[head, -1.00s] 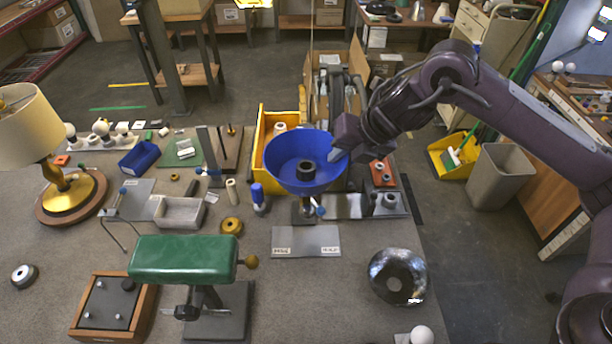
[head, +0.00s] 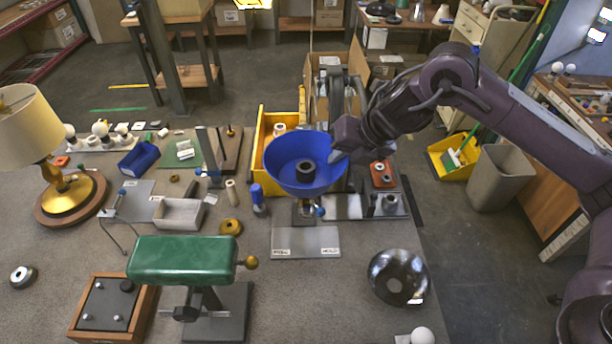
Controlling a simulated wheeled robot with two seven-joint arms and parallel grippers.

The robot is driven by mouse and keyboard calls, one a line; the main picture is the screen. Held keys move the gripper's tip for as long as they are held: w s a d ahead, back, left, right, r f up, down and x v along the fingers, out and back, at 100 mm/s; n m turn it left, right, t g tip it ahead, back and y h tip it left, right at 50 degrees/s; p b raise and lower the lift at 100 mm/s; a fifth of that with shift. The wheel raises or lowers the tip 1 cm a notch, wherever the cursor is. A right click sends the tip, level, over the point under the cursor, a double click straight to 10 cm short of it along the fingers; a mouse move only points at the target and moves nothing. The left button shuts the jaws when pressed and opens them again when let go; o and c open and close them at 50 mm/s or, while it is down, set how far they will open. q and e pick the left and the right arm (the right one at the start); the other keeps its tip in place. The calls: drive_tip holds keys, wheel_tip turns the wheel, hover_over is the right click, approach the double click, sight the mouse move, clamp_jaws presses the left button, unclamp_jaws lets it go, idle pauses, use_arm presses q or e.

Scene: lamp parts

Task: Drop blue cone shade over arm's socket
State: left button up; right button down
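The blue cone shade (head: 283,161) is at the middle of the head view, wide side up, over a small stand at the back of the table. A dark round collar (head: 306,170) shows at its centre; I cannot tell whether it is part of the shade or the socket inside it. A short post with a blue knob (head: 319,211) shows below the shade; the rest of what is under it is hidden. My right gripper (head: 341,152) is at the shade's right rim and looks shut on it. My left gripper is not in view.
A yellow bin (head: 262,133) and cardboard box stand behind the shade. A grey plate (head: 306,243) lies in front. A green padded stand (head: 182,260) is at front left, a shiny dark dome (head: 399,277) at front right, a brass lamp (head: 69,190) at far left.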

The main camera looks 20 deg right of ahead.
drive_tip(key=c, duration=1.6)
unclamp_jaws()
drive_tip(key=shift+s+r, duration=0.1)
drive_tip(key=b+v, duration=0.1)
drive_tip(key=v, duration=0.6)
drive_tip(key=shift+r, duration=0.15)
